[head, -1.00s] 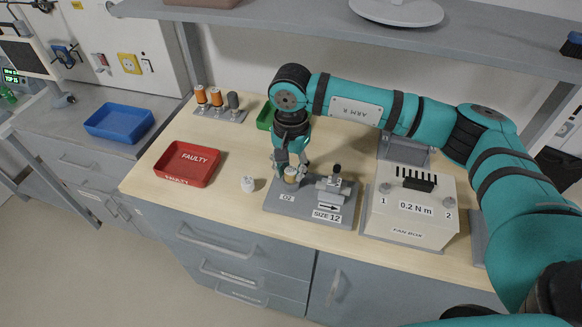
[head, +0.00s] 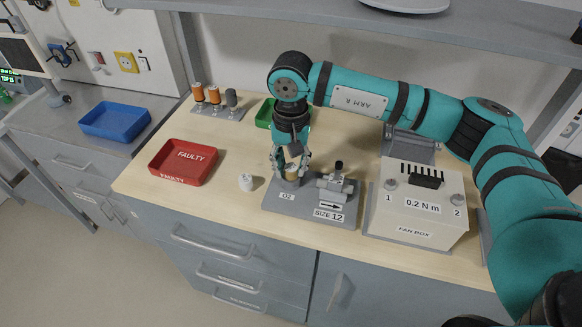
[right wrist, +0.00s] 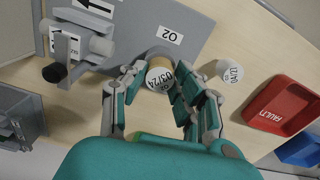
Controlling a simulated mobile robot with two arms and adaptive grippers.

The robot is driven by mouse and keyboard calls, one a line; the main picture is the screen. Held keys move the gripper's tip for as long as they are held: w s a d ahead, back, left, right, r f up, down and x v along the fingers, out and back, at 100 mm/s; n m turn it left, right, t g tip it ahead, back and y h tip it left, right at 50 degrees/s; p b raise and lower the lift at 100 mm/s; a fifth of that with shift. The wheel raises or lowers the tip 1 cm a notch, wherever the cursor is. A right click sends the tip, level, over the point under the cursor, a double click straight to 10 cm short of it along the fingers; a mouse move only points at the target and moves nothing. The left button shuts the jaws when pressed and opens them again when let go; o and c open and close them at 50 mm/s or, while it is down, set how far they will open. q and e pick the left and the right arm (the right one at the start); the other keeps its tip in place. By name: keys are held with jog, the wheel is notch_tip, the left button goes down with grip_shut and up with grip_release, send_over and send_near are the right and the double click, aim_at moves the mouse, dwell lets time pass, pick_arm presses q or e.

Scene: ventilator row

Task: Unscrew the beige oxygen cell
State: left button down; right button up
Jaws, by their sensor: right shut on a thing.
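The beige oxygen cell (right wrist: 160,77), its top marked 03/24, sits upright at the grey O2 plate (head: 276,201). In the head view the cell (head: 291,177) is partly covered by fingers. My right gripper (head: 291,170) points down over it, with a finger against either side of the cell, shut on it. The right wrist view shows the fingers on both sides of its round top. Whether the thread is loose cannot be told. My left gripper is not in view.
A white cell (head: 246,182) stands left of the plate. A red FAULTY tray (head: 183,181), green tray (head: 264,114) and rack of orange and grey cylinders (head: 215,112) lie beyond. A SIZE 12 fixture (head: 334,188) and fan box (head: 415,210) are to the right.

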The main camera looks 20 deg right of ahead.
jog(key=shift+f+n+b, duration=0.1)
jog(key=shift+n+b, duration=0.5)
jog(key=shift+n, duration=0.2)
jog(key=shift+b, duration=0.4)
jog(key=o, duration=1)
jog(key=shift+c, duration=0.2)
